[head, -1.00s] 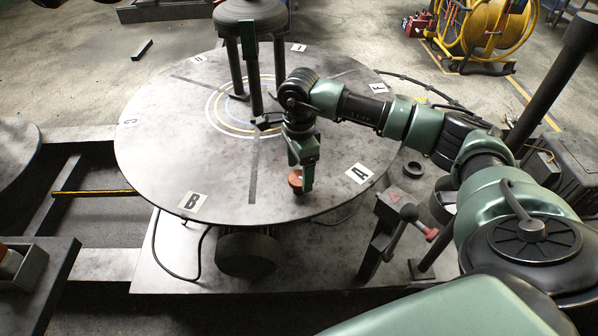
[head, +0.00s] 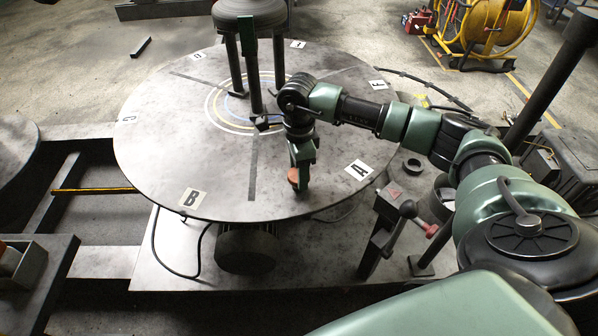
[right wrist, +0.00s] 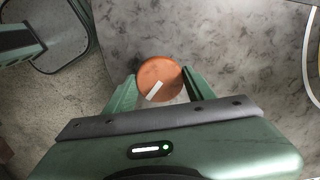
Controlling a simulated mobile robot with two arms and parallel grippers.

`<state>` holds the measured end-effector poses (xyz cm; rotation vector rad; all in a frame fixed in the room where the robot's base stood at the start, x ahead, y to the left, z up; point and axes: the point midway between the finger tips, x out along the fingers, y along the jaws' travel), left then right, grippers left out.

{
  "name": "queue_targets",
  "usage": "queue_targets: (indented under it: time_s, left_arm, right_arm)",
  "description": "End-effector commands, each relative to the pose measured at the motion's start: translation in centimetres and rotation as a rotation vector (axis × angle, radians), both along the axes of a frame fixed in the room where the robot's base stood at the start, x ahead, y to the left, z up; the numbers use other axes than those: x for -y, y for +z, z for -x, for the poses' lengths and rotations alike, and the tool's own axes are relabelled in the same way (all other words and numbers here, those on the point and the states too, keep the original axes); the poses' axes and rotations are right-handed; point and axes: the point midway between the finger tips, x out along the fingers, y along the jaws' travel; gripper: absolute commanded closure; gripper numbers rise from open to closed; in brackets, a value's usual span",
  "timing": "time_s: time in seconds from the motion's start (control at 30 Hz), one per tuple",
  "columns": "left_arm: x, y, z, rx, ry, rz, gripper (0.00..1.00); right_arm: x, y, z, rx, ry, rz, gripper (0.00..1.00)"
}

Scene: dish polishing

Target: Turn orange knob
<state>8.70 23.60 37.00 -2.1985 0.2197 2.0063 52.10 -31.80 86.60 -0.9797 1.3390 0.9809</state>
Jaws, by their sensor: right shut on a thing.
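The orange knob (head: 293,177) is near the front edge of the round grey turntable (head: 225,180), between labels B and A. My right gripper (head: 299,181) reaches down over it and is shut on it, partly hiding it in the head view. In the right wrist view the knob (right wrist: 158,74) is a round orange disc with a short white mark, tilted up to the right. The gripper's two green fingers (right wrist: 160,90) press on its left and right sides. My left gripper is not in view.
A dark post with a round top (head: 248,12) stands on legs at the turntable's far side. A lever with a red grip (head: 408,210) stands right of the turntable. A yellow hose reel (head: 497,22) is at the back right. Much of the turntable's left side is bare.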

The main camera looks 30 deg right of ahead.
Motion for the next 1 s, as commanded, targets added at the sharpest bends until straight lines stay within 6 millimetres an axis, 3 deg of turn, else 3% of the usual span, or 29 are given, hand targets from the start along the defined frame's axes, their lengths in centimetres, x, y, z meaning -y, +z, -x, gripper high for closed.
queue_targets:
  time_s: [0.27,0.3,0.37,0.73,1.0]
  left_arm:
    - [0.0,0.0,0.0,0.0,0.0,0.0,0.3]
    - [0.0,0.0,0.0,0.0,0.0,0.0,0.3]
    - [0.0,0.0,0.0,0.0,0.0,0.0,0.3]
    - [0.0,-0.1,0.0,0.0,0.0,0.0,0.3]
    - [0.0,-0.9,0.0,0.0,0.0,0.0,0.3]
  right_arm:
    - [0.0,0.1,0.0,0.001,-0.018,-0.001,0.87]
    - [0.0,0.1,0.0,0.001,-0.018,-0.001,0.41]
    - [0.0,0.1,0.0,0.001,-0.018,-0.001,0.24]
    - [0.0,0.4,-0.1,0.002,-0.017,0.001,0.24]
    - [0.1,4.5,-0.2,0.006,-0.018,0.0,0.24]
